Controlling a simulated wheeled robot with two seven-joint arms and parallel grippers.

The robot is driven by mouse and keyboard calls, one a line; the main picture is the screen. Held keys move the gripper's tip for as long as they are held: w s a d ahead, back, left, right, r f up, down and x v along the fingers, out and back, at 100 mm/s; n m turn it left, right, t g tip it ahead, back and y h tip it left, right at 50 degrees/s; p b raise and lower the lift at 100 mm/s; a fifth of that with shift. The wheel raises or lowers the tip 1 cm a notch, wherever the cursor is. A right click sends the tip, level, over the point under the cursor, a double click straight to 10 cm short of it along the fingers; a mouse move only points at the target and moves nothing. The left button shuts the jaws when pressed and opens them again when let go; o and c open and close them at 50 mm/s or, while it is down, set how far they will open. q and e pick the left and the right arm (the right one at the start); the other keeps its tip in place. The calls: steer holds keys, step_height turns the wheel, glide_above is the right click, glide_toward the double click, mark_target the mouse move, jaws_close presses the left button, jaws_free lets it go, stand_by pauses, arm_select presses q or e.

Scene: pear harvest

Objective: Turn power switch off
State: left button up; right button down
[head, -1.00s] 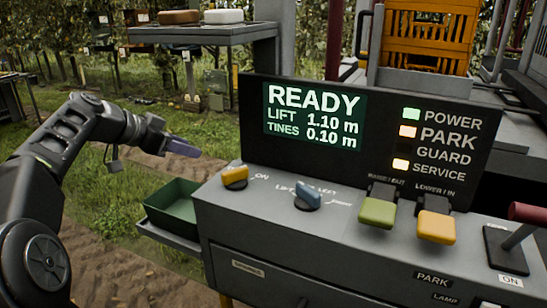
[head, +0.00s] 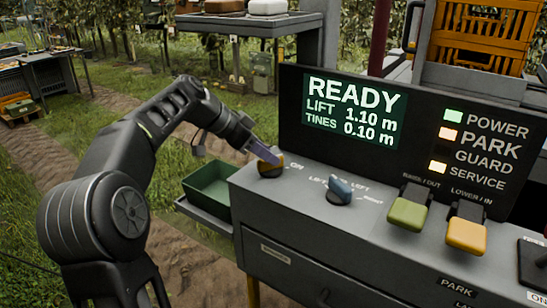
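The display (head: 353,112) reads READY, LIFT 1.10 m, TINES 0.10 m. The POWER lamp (head: 453,116) is lit green. My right gripper is not in view.
Green (head: 408,214) and yellow (head: 466,235) levers stand further right. A green bin (head: 207,188) is left of the panel, below my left forearm. An orange crate (head: 487,35) stands behind.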

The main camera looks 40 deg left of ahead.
arm_select(q)
steer(key=shift+x, duration=1.55)
steer(key=shift+c, duration=0.4)
jaws_close()
